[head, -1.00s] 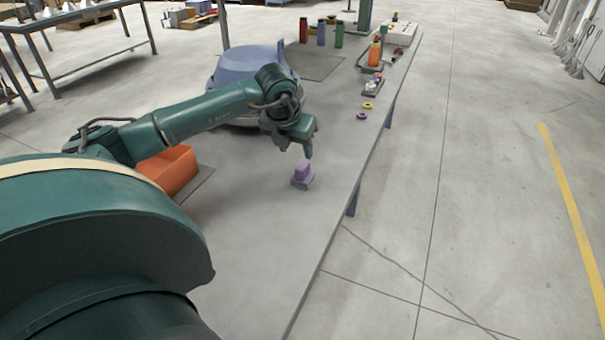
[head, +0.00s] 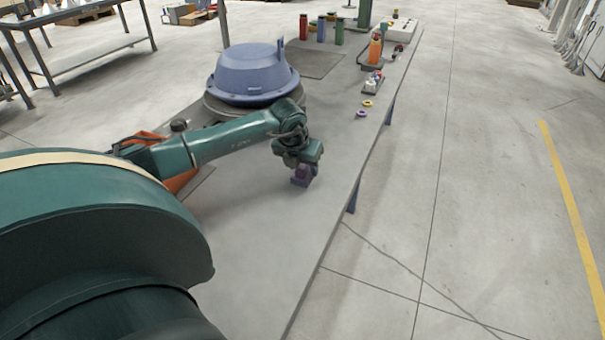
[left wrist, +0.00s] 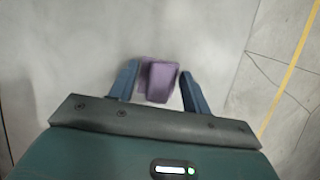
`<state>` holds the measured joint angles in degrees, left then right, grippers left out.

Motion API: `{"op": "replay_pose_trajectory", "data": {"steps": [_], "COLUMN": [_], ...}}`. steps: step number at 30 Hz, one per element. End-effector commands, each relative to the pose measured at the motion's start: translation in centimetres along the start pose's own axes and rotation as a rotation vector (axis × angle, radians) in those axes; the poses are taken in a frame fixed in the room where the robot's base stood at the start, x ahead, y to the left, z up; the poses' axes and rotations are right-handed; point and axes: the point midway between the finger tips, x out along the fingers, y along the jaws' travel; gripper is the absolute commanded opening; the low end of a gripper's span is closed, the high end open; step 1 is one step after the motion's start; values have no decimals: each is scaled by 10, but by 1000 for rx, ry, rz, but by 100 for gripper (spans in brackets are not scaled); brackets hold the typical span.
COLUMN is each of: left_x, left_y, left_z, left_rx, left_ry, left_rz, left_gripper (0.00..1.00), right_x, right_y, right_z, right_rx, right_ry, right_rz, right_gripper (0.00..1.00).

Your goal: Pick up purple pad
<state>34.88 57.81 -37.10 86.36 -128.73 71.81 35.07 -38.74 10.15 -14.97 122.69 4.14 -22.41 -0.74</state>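The purple pad (head: 300,178) stands on the grey table near its right edge, its upper part hidden by my gripper in the head view. My left gripper (head: 299,168) is right above it, pointing down. In the left wrist view the purple pad (left wrist: 158,80) lies between the two fingers of the left gripper (left wrist: 160,88). The fingers are apart, with a visible gap on each side of the pad. My right gripper is not in view.
A blue hood (head: 253,73) sits on a round stand behind my arm. An orange bin (head: 178,180) is partly hidden by the arm. Yellow (head: 367,103) and purple (head: 361,114) rings lie farther along the table. The table (head: 265,265) is clear in front of the pad.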

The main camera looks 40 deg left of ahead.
Motion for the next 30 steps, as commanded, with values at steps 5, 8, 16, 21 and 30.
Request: {"op": "replay_pose_trajectory", "data": {"steps": [5,8,16,21,30], "left_x": [0,0,-2,-18,-73], "left_y": [0,0,0,0,0], "left_z": [0,0,1,9,31], "left_rx": [0,0,-1,0,0], "left_ry": [0,0,-1,-6,-5], "left_rz": [0,0,0,-1,0], "left_gripper": [33,25,21,21,21], "right_x": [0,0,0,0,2], "right_y": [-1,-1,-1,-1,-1], "right_z": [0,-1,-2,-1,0], "right_rx": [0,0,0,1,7], "right_ry": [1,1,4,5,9], "right_rz": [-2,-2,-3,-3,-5], "right_gripper": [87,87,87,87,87]}}
